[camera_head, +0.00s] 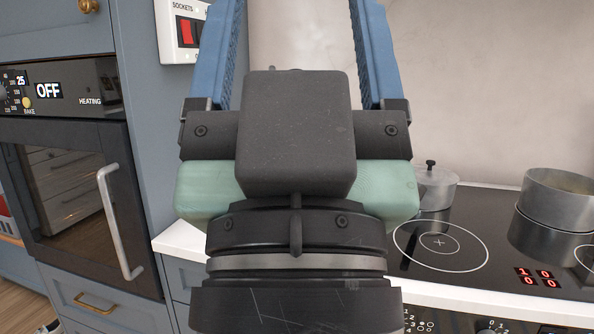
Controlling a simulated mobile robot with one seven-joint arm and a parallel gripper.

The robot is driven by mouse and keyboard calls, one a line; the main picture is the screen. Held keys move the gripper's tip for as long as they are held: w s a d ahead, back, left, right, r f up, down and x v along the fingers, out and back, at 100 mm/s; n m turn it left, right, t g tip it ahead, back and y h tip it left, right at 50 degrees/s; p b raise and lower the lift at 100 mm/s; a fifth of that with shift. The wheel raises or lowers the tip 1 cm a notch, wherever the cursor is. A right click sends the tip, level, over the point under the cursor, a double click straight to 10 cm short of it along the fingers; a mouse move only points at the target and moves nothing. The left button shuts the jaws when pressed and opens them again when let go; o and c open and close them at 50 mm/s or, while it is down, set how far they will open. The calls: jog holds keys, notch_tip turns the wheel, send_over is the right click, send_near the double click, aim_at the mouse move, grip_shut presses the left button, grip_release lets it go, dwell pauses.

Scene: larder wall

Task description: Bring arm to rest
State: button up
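My gripper (300,20) fills the middle of the view and points up and away from me. Its two blue ribbed fingers stand wide apart at the outer ends of the dark hand. A pale, smooth, cylinder-like shape (300,36) shows in the gap between the fingers. Its lower part is hidden behind the hand, and I cannot tell what it is or how far behind the fingers it lies. I see no clear contact with the fingers. The fingertips are cut off at the top edge.
A black cooktop (455,262) lies to the right, with a lidded pot (437,187) and a steel pot (556,199) on it. An oven (75,190) with a bar handle is at the left. A socket panel (183,38) is on the wall.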

notch_tip(320, 180, up, 21)
jog(key=p, duration=1.9)
jog(key=shift+c, duration=0.4)
